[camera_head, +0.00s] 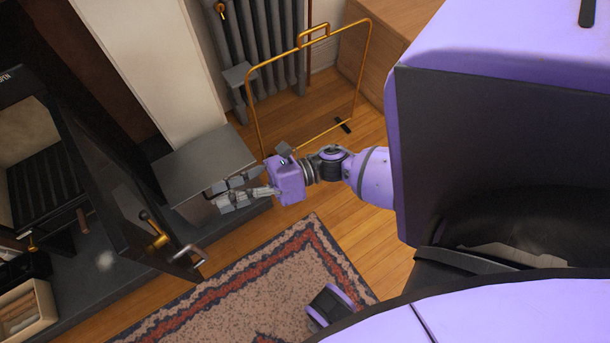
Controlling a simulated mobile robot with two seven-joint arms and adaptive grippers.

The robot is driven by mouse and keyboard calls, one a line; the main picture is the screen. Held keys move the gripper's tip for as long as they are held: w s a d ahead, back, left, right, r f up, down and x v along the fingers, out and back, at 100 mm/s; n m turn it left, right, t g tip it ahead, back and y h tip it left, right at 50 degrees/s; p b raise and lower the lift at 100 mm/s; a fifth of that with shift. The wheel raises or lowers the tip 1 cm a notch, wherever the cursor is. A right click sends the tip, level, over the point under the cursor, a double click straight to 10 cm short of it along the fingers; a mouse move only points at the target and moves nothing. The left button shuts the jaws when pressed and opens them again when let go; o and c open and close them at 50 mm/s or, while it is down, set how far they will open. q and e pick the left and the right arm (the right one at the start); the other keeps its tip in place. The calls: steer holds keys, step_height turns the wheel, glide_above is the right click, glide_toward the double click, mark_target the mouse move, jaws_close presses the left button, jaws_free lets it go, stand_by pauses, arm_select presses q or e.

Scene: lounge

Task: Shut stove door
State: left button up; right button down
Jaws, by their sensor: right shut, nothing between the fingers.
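The stove (38,170) stands at the left, with a dark, ribbed inside partly showing. Its black door (115,190) is swung open and sticks out into the room. A brass fitting (155,238) and a metal handle (188,257) are on the door near its lower end. My right gripper (215,197) is shut and empty, to the right of the door and above the handle in the picture. It looks apart from the door, though the depth of the gap is hard to judge. My left gripper is out of view.
A grey flat-topped block (205,158) lies just behind my right gripper. A brass-framed screen (366,70) stands before a radiator (275,40). A patterned rug (250,285) covers the floor in front. A box of logs (28,308) is at the lower left.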

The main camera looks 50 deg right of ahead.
steer(key=r+n+g+y, duration=0.1)
steer(key=r+n+g, duration=0.15)
steer(key=n, duration=0.25)
steer(key=n+g+p, duration=0.3)
steer(key=n+g, duration=0.1)
steer(key=n, duration=0.1)
glide_toward(155, 252)
steer(key=shift+t, duration=0.25)
steer(key=a, duration=0.5)
steer(key=shift+w+a+f, duration=0.1)
steer(key=shift+w+a, duration=0.05)
steer(key=shift+w, duration=0.25)
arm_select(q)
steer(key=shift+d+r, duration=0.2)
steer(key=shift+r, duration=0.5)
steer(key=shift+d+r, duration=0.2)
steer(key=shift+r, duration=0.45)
arm_select(e)
steer(key=shift+w+a+f, duration=0.1)
steer(key=shift+a, duration=0.65)
